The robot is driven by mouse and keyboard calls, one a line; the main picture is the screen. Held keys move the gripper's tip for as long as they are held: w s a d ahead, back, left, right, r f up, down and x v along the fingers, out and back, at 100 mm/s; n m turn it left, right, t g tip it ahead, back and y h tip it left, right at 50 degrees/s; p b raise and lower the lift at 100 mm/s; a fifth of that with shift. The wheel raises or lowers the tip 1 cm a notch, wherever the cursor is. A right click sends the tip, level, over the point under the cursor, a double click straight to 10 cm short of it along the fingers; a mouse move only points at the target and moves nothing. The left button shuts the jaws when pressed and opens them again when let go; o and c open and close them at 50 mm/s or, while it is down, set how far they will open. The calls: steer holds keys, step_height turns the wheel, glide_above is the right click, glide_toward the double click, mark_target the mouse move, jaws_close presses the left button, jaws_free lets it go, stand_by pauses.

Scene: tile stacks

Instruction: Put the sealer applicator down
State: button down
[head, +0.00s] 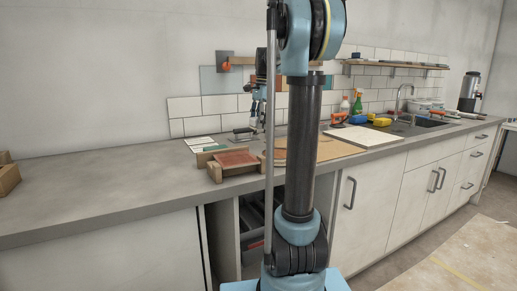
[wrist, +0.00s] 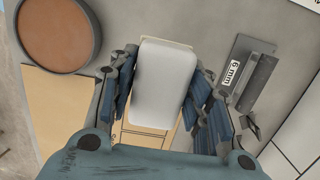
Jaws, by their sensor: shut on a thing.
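The sealer applicator (wrist: 163,85), seen as a white block with rounded corners and a thin pale edge behind it, fills the space between my fingers in the wrist view. My gripper (wrist: 160,95) is shut on it, with blue finger pads at its left and right sides. In the head view my gripper (head: 258,106) shows small and partly hidden behind my arm, over the back of the grey counter (head: 100,195). The applicator cannot be made out there. Whether its underside touches the counter cannot be told.
A round terracotta-coloured piece in a grey ring (wrist: 55,33) and a tan board (wrist: 50,108) are at the left. A wooden frame (head: 215,174) holds reddish tile. The left counter is largely clear.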

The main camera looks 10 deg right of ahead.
mark_target(258, 149)
steer(key=shift+a+f, duration=0.1)
steer(key=shift+f, duration=4.2)
steer(key=shift+f, duration=0.6)
steer(key=c, duration=0.8)
jaws_free()
steer(key=shift+c, duration=0.2)
steer(key=shift+r, duration=0.1)
steer(key=r, duration=0.6)
steer(key=d+r, duration=0.1)
steer(key=r, duration=1.1)
steer(key=shift+w+d, duration=0.25)
steer(key=shift+w, duration=0.05)
